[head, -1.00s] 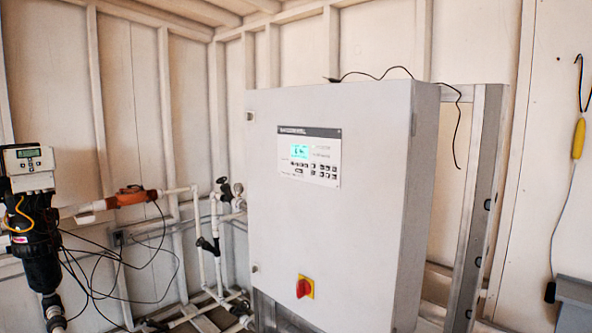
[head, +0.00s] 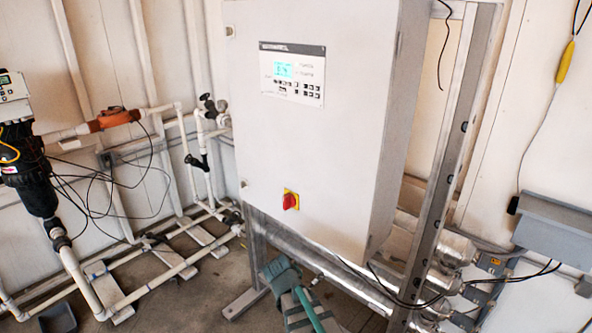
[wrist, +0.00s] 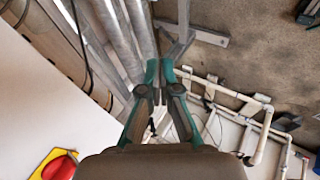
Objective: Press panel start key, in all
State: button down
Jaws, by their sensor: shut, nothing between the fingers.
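The control panel (head: 292,76) is on the upper front of a white cabinet (head: 305,150) in the head view. It has a lit cyan display (head: 284,69) and small dark keys (head: 305,88) below and to its right. The key labels are too small to read, so I cannot tell which is the start key. My gripper (wrist: 159,72) is shut and empty in the wrist view, its teal-edged fingertips close together. It is apart from the panel, which is outside the wrist view. Grey and teal parts show at the bottom of the head view, low in front of the cabinet.
A red rotary switch (head: 290,202) on a yellow plate is low on the cabinet door; it also shows in the wrist view (wrist: 60,168). White pipes (head: 150,285) run along the floor at left. Metal tubes (head: 440,255) and a grey box (head: 560,230) stand at right.

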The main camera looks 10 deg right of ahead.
aim_at(297, 92)
jog(key=w+a+r+n+t+p, duration=0.1)
jog(key=w+r+n+t, duration=0.2)
jog(key=r, duration=1.5)
jog(key=w+a+r+n+t+p, duration=0.1)
jog(key=r+n+t, duration=0.5)
jog(key=r, duration=1.2)
jog(key=w+a+r+n+t+p, duration=0.2)
jog(key=w+a+r+n+t, duration=0.1)
jog(key=r, duration=1.6)
jog(key=w+n+t, duration=0.1)
jog(key=w+n, duration=0.1)
jog(key=n, duration=0.1)
jog(key=shift+a+t, duration=0.15)
jog(key=shift+t, duration=0.25)
jog(key=shift+w+d+p, duration=0.4)
jog(key=shift+w+d, duration=0.45)
jog(key=shift+d, duration=0.35)
jog(key=shift+w+d+p, duration=0.4)
jog(key=shift+w+d, duration=0.4)
jog(key=shift+d, duration=0.45)
jog(key=shift+w+d+p, duration=0.4)
jog(key=shift+w+d, duration=0.45)
jog(key=shift+d, duration=0.35)
jog(key=shift+d, duration=0.1)
jog(key=shift+w+d, duration=0.25)
